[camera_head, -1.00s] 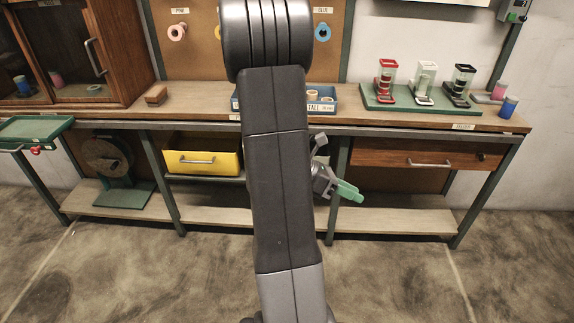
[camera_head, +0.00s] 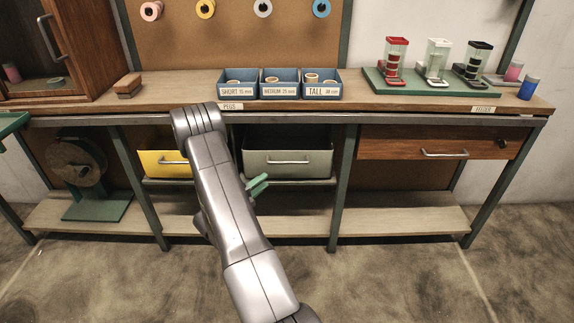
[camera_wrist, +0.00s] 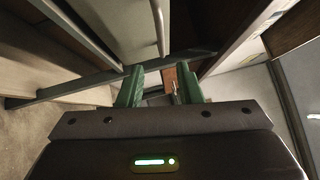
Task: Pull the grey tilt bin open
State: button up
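The grey tilt bin (camera_head: 312,168) sits under the bench, right of the yellow bin, with a horizontal bar handle (camera_head: 290,161) on its front. It looks shut. A pale bar (camera_wrist: 159,28), which looks like the bin's handle, shows above and ahead of the fingertips.
The yellow bin (camera_head: 160,163) is left of my arm. A wooden drawer (camera_head: 400,148) is to the right, beyond a table leg (camera_head: 343,190). A lower shelf (camera_head: 400,220) runs beneath. Blue peg trays (camera_head: 279,90) stand on the bench.

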aim_at(289, 162)
jog(key=b+x, duration=0.2)
jog(key=x, duration=1.1)
jog(key=shift+d+r+b, duration=0.1)
jog(key=shift+d+b, duration=0.1)
jog(key=shift+b, duration=0.1)
grip_shut()
